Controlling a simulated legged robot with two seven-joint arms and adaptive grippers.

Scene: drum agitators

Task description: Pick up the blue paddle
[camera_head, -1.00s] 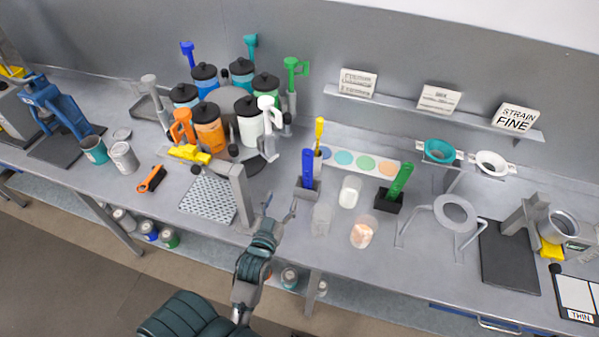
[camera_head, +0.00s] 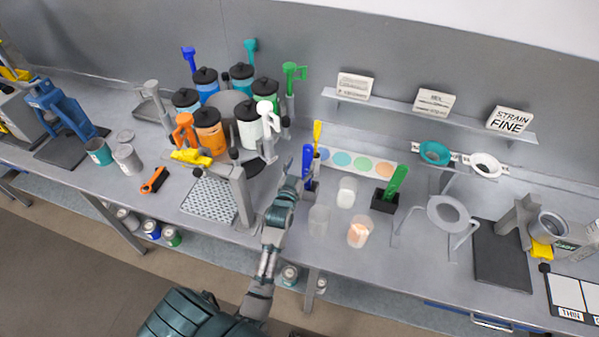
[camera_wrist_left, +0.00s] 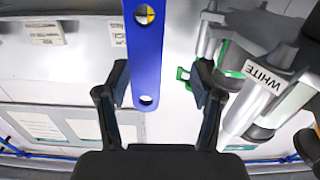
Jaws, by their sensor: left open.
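The blue paddle (camera_head: 307,160) stands upright in a small holder (camera_head: 313,187) on the bench in the head view. In the left wrist view the blue paddle (camera_wrist_left: 145,50) is a flat bar with a hole near its end and a yellow-and-black round mark. My left gripper (camera_head: 297,172) is at the paddle in the head view, covering part of it and its holder. In the left wrist view the open fingers of my left gripper (camera_wrist_left: 160,85) stand on either side of the paddle's end, with gaps visible. My right gripper is not in view.
A green paddle (camera_head: 396,182) stands in a black holder (camera_head: 384,201) to the right. Clear cups (camera_head: 319,220) stand in front. A yellow paddle (camera_head: 317,132) is just behind. Paint canisters (camera_head: 209,130) and a metal post (camera_head: 241,193) are to the left.

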